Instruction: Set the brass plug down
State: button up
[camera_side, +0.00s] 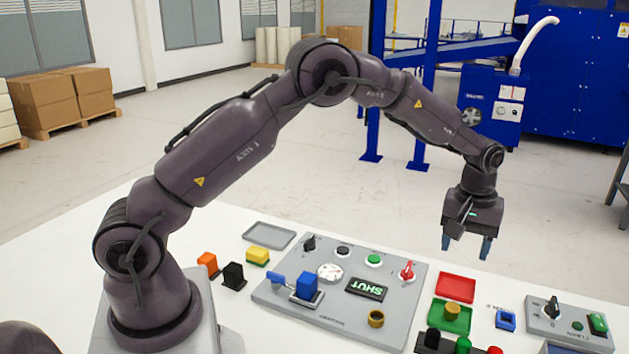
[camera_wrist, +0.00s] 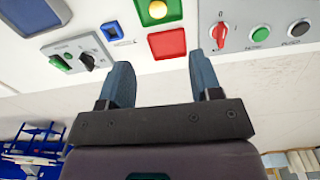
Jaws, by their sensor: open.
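The brass plug (camera_side: 452,311) is a short yellow-gold cylinder standing in the green tray (camera_side: 438,323). In the wrist view, the plug (camera_wrist: 158,9) shows at the top edge, with the green tray (camera_wrist: 146,20) around it. My gripper (camera_side: 466,246) is open and empty, fingers pointing down, held above the table and beyond the red tray (camera_side: 456,287). It is apart from the plug. In the wrist view, my gripper's fingers (camera_wrist: 160,60) are spread wide with nothing between them, and the red tray (camera_wrist: 167,43) lies past their tips.
A grey panel (camera_side: 268,297) with a SHUT display (camera_side: 367,288), a red knob (camera_side: 407,271) and a brass ring (camera_side: 376,318) stands left of the trays. Colored blocks and an empty grey tray (camera_side: 269,235) lie farther left.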

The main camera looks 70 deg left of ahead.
jog(key=s+a+r+m+t, duration=0.1)
jog(key=s+r+m+t, duration=0.25)
jog(key=s+r, duration=1.15)
jog(key=s+r+m+t, duration=0.1)
jog(key=s+r+m, duration=0.2)
jog(key=s, duration=1.3)
jog(key=shift+s+a+m+t, duration=0.35)
jog(key=shift+s+a+m, duration=0.1)
jog(key=shift+m, duration=0.5)
jog(key=shift+o, duration=0.2)
